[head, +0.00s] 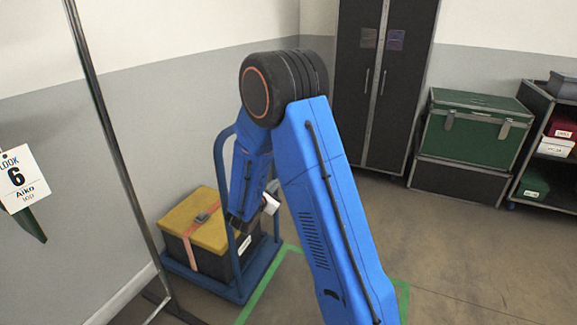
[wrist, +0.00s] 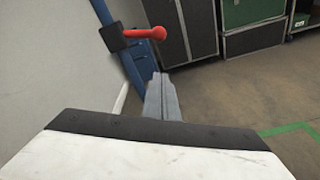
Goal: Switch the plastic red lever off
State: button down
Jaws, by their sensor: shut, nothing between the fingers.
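The red lever (wrist: 142,34) shows near the top of the wrist view. It sticks out to the right from a black mount (wrist: 112,39) on a blue post (wrist: 128,62) and ends in a round knob. My gripper (wrist: 161,76) is shut and empty, its grey fingers pointing up the picture. The fingertips appear below the knob in the picture, with a gap between; the depth is hard to judge. In the head view I cannot make out the lever, and my blue arm covers much of the middle.
A blue trolley (head: 222,275) carries a black box with a yellow lid (head: 193,222). A clothes rail post (head: 112,140) with a tag (head: 18,178) stands at left. A dark cabinet (head: 352,90), green case (head: 470,138) and shelf (head: 535,150) line the back. Floor at right is clear.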

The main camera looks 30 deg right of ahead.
jog(key=shift+w+a+f+t, duration=0.2)
jog(key=shift+w+f+t, duration=0.05)
jog(key=shift+w+t, duration=0.1)
jog(key=w+d+r, duration=0.2)
jog(key=w+d, duration=0.4)
jog(key=d, duration=0.3)
jog(key=shift+d, duration=0.3)
jog(key=shift+r+n, duration=0.15)
jog(key=shift+n, duration=0.15)
dwell(0.3)
